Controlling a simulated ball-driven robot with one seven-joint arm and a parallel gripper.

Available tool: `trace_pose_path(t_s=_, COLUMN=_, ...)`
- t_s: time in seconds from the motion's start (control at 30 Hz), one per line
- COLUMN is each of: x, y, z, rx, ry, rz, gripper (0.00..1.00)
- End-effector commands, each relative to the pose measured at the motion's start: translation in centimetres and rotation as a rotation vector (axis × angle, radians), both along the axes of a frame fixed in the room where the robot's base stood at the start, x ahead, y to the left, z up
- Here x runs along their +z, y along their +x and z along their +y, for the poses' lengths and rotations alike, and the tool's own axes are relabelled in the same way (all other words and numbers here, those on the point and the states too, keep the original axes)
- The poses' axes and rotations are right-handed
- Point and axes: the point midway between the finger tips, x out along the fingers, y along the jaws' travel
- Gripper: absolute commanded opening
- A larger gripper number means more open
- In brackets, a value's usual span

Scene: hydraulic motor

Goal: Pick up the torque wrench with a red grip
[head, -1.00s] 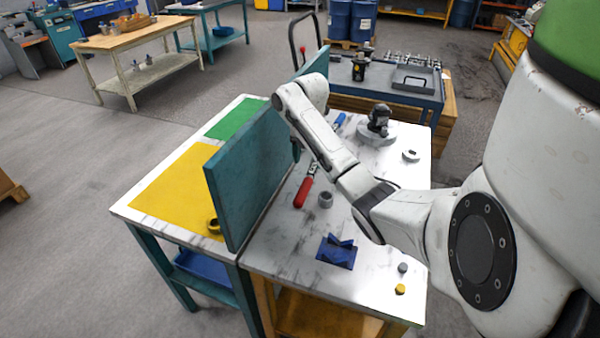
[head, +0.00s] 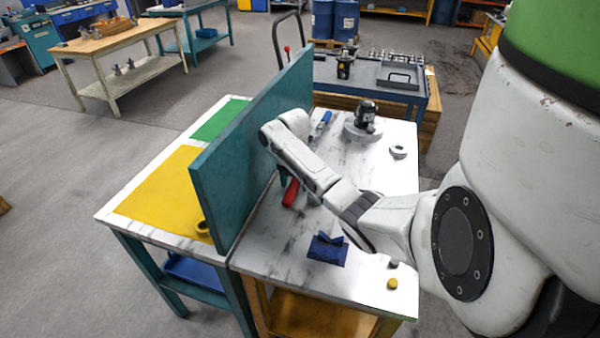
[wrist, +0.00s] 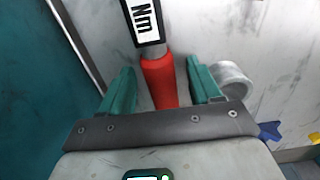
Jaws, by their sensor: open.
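The torque wrench with a red grip (head: 291,192) lies on the white marbled table top, close to the teal upright panel. My arm covers part of it in the head view. In the wrist view its red grip (wrist: 160,82) lies between my open fingers, with a label reading "Nm" on its shaft above. My gripper (wrist: 162,85) has teal fingers, one on each side of the red grip, with small gaps. Whether the fingers are level with the grip in height I cannot tell.
The teal panel (head: 245,150) stands just left of the wrench. A grey ring-shaped part (wrist: 232,78) sits close to my right finger. A blue V-shaped block (head: 327,249) and a yellow cap (head: 392,284) lie nearer the front. A motor on a round base (head: 363,122) stands farther back.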

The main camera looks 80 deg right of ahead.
Motion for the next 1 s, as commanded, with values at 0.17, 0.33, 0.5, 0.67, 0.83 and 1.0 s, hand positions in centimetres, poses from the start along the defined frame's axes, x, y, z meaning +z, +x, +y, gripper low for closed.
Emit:
trace_pose_path(t_s=0.17, x=-0.01, y=-0.01, z=0.01, rx=0.0, ry=0.0, rz=0.0, gripper=0.63)
trace_pose_path(t_s=0.33, x=0.0, y=-0.01, z=0.02, rx=0.0, ry=0.001, rz=0.0, gripper=0.47)
trace_pose_path(t_s=0.5, x=0.0, y=-0.01, z=0.02, rx=0.0, ry=0.001, rz=0.0, gripper=0.3)
trace_pose_path(t_s=0.67, x=0.01, y=-0.01, z=0.02, rx=0.0, ry=0.001, rz=0.0, gripper=0.15)
trace_pose_path(t_s=0.83, x=0.01, y=-0.01, z=0.02, rx=0.0, ry=0.001, rz=0.001, gripper=0.0)
trace_pose_path(t_s=1.0, x=0.12, y=0.0, z=-0.05, rx=0.0, ry=-0.001, rz=0.0, gripper=0.0)
